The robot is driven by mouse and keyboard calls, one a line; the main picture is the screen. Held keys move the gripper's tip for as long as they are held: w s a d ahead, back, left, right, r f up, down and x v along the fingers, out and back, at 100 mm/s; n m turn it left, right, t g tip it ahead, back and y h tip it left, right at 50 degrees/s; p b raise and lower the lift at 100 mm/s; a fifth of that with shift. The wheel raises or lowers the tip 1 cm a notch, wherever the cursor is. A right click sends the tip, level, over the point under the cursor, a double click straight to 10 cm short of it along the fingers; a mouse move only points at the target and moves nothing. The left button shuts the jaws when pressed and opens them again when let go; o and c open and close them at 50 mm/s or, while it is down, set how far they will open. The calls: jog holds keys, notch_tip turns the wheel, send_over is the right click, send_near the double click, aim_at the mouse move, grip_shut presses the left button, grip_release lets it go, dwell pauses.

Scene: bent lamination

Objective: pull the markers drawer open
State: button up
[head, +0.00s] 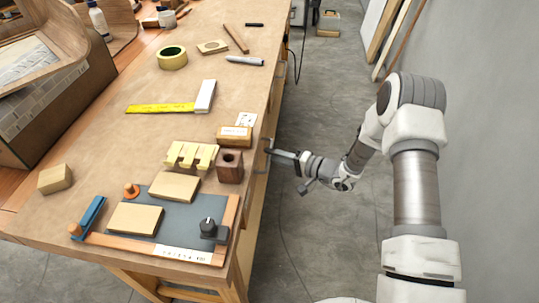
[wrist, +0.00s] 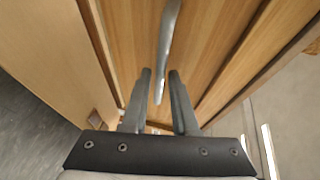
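The drawer front (wrist: 205,40) is a wooden panel on the bench's side; no label on it can be read, so I cannot tell if it is the markers drawer. Its curved grey metal handle (wrist: 168,40) runs down the middle of the wrist view. My gripper (wrist: 160,74) is open, with one finger on each side of the handle's lower end and small gaps visible. In the head view my gripper (head: 270,151) is at the bench's right side, beside a handle (head: 262,168) partly hidden by the bench edge. The drawer looks closed.
The workbench (head: 150,85) carries a tape roll (head: 172,57), a yellow-bladed square (head: 160,108), a dark wooden block with a hole (head: 230,167) near the edge, and a grey-blue mat with wooden blocks.

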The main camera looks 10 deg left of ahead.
jog(key=shift+x, duration=0.85)
grip_shut()
dwell(0.8)
